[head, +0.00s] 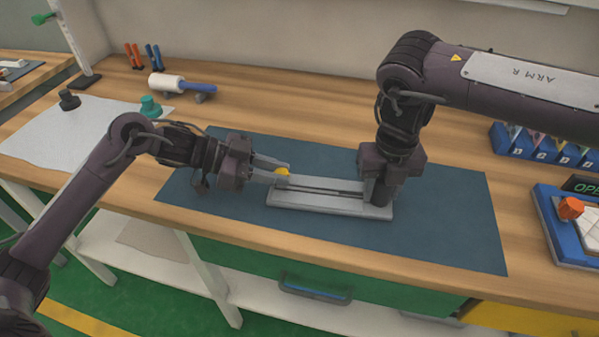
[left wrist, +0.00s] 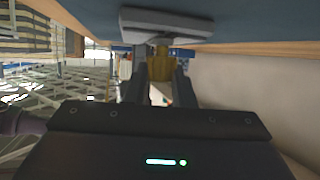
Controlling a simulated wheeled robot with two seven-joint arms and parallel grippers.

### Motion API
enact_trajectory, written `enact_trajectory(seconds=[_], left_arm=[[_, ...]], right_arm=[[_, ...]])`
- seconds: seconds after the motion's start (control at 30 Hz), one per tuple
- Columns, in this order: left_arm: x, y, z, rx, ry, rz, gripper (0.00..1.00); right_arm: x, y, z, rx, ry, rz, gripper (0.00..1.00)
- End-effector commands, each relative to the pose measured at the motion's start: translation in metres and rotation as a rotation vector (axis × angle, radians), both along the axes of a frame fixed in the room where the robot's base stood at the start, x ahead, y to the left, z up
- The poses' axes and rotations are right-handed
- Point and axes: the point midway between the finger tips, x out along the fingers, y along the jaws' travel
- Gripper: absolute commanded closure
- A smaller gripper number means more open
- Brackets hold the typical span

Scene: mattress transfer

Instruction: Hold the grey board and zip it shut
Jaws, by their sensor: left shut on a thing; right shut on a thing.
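The grey board (head: 325,203) lies on the blue mat (head: 450,225) with a dark slot along its length. My left gripper (head: 283,171) is shut on the yellow zipper pull (head: 282,171) at the board's left part. In the left wrist view the yellow pull (left wrist: 160,66) sits between the fingers, with the grey board (left wrist: 165,23) beyond it. My right gripper (head: 378,192) comes down from above and is shut on the board's right end. Its fingertips are mostly hidden behind its own body.
A blue bin row (head: 540,148) and a blue-framed device with an orange knob (head: 571,207) stand at the right. The mat's front is clear.

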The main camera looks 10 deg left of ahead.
Motion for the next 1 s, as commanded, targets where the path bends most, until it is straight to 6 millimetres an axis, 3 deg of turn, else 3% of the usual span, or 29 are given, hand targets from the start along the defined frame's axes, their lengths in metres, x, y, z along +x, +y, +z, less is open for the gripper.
enact_trajectory(seconds=[0.3, 0.33, 0.5, 0.8, 1.0], left_arm=[[0.001, 0.004, 0.0, 0.003, 0.001, 0.005, 1.0], [0.001, 0.005, 0.0, 0.003, 0.001, 0.005, 0.74], [0.001, 0.004, 0.0, 0.002, 0.001, 0.004, 0.55], [0.0, 0.006, 0.001, 0.002, 0.001, 0.002, 0.55], [-0.008, 0.031, 0.011, 0.006, 0.002, 0.004, 0.55]], right_arm=[[0.001, -0.003, 0.0, -0.003, 0.0, -0.003, 0.97], [0.001, -0.003, 0.0, -0.004, 0.0, -0.003, 0.97], [0.001, -0.002, 0.001, -0.002, 0.0, -0.002, 0.97], [0.0, -0.001, 0.001, -0.001, 0.0, -0.001, 0.97], [0.0, -0.001, 0.001, -0.001, 0.0, -0.001, 0.97]])
